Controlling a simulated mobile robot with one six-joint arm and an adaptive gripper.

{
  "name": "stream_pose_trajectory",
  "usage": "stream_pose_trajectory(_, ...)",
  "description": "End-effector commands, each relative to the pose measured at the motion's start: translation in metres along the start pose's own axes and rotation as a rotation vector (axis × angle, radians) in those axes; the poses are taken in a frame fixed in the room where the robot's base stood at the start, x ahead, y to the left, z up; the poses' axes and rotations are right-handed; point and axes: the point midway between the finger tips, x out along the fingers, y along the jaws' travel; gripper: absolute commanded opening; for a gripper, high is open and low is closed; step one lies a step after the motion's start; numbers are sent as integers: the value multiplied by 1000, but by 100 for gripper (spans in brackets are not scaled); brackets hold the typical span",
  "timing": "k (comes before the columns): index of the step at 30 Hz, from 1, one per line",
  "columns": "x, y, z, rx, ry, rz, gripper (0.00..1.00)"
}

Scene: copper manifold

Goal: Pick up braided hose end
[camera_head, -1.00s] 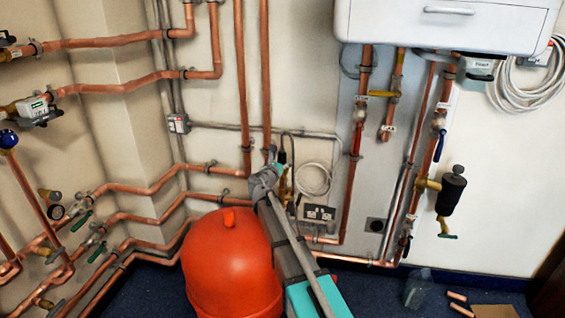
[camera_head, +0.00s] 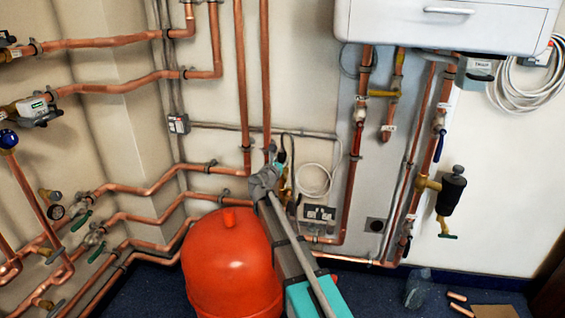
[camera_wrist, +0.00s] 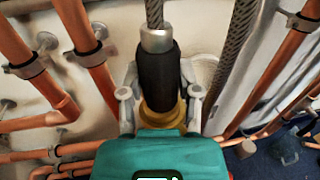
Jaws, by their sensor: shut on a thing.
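The braided hose end (camera_wrist: 159,72) is in the middle of the wrist view. It has a black sleeve, a silver ferrule with grey braid above, and brass below. My gripper (camera_wrist: 160,95) has one grey finger on each side of the sleeve's lower part and is shut on it. The hose end stands about upright. Its lowest part is hidden behind the teal gripper body. In the head view my gripper (camera_head: 272,160) is in front of the back wall, between copper pipes and a white coiled cable; the hose end is small and partly hidden there.
A second braided hose (camera_wrist: 235,55) runs close on the right. Copper pipes (camera_wrist: 88,50) stand close on the left. A red rounded vessel (camera_head: 230,265) stands below and left of my arm. A socket (camera_head: 319,213) and a white coiled cable (camera_head: 316,180) are on the right.

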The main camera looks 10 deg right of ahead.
Motion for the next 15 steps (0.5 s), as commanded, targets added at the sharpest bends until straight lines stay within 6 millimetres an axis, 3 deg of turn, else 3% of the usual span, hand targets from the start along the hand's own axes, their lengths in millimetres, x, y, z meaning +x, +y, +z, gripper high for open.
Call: stream_pose_trajectory(15, 0, 0, 3, 0, 0, 0, 0)
